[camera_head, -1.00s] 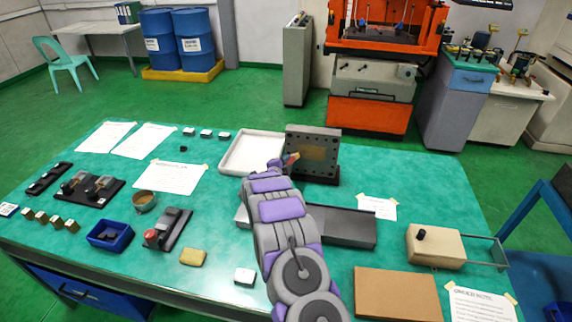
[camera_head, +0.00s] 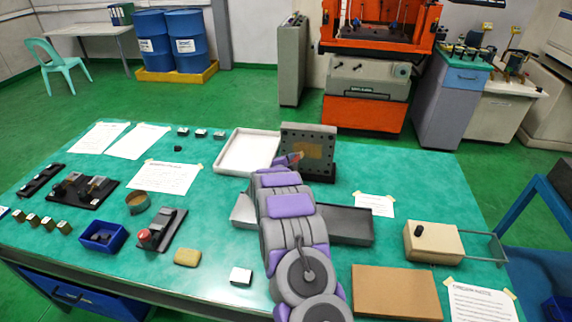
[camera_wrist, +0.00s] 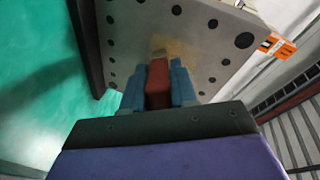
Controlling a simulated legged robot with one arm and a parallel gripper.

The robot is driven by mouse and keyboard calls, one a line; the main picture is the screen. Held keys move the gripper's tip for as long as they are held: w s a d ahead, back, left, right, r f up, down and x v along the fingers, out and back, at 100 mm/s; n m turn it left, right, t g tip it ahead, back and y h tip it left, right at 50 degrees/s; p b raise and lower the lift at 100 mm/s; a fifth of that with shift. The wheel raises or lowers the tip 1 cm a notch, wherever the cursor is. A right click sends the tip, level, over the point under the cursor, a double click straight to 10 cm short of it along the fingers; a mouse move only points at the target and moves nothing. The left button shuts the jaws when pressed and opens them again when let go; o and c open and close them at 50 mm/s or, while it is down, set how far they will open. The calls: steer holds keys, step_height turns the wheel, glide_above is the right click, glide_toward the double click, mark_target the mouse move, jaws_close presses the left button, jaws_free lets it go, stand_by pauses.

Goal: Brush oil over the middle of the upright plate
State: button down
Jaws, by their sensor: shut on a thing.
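The upright plate (camera_head: 329,148) is grey with dark holes around its border and stands near the back of the bench. A yellow-brown patch (camera_head: 314,151) shows on its middle. In the wrist view the plate (camera_wrist: 205,58) fills the upper part, and the patch (camera_wrist: 172,46) lies straight ahead of the brush. My gripper (camera_wrist: 158,78), with blue-grey fingers, is shut on the red-brown brush handle (camera_wrist: 158,88). In the head view my gripper (camera_head: 287,161) is close in front of the plate's lower left. The bristles are mostly hidden; I cannot tell whether they touch the plate.
A white tray (camera_head: 226,163) lies left of the plate. A dark grey long block (camera_head: 350,225) lies to the right of my arm. A cup (camera_head: 137,204), a blue bin (camera_head: 88,238) and a yellow sponge (camera_head: 187,257) stand left. A beige box (camera_head: 432,244) is right.

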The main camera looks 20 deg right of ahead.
steer(key=shift+s+d+b, duration=1.6)
steer(key=shift+s+d, duration=0.75)
steer(key=shift+d, duration=1.15)
steer(key=shift+w+a+r+p, duration=0.3)
steer(key=shift+w+a+p, duration=0.35)
steer(key=shift+a+p, duration=0.2)
steer(key=shift+w+a+r+p, duration=0.25)
steer(key=shift+w+a+p, duration=0.35)
steer(key=shift+a+p, duration=0.25)
steer(key=shift+w+a+r+p, duration=0.3)
steer(key=shift+w+a+p, duration=0.4)
steer(key=shift+a, duration=0.25)
steer(key=shift+w+a+f+p, duration=0.15)
steer(key=shift+w+a+p, duration=0.3)
steer(key=shift+a, duration=0.25)
steer(key=shift+w+a+p, duration=0.35)
steer(key=shift+a+p, duration=0.1)
steer(key=shift+a, duration=0.15)
steer(key=s+d+r+b, duration=0.1)
steer(key=s+d+b, duration=0.4)
steer(key=d, duration=0.3)
steer(key=shift+s+r, duration=0.15)
